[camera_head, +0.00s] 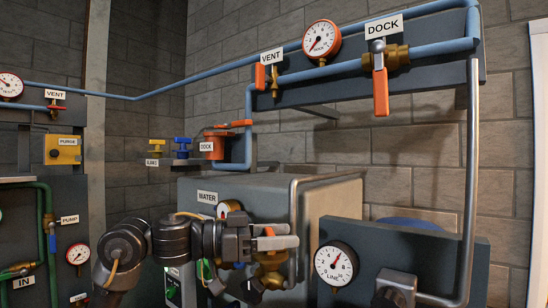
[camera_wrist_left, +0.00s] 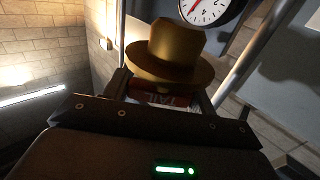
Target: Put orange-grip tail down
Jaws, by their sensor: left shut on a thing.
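My left gripper (camera_head: 284,236) reaches in from the lower left, in front of the grey tank. Its jaws are shut on the orange-grip tail (camera_head: 269,232), of which only a small orange bit shows between the fingers. The left wrist view shows the grip as a dark red face with white lettering, seemingly TAIL (camera_wrist_left: 170,100), between the jaws. The brass valve body (camera_head: 270,262) sits just below the fingers; a flared brass part (camera_wrist_left: 165,52) stands past the jaws in the wrist view. The grip's tilt is mostly hidden. My right gripper is not in view.
The grey tank (camera_head: 340,200) stands close behind. A LINE gauge (camera_head: 336,263) and a vertical pipe (camera_head: 473,170) are to the right. Above hang an orange DOCK lever (camera_head: 381,92) and a VENT valve (camera_head: 260,77). A WATER label (camera_head: 207,197) is near my wrist.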

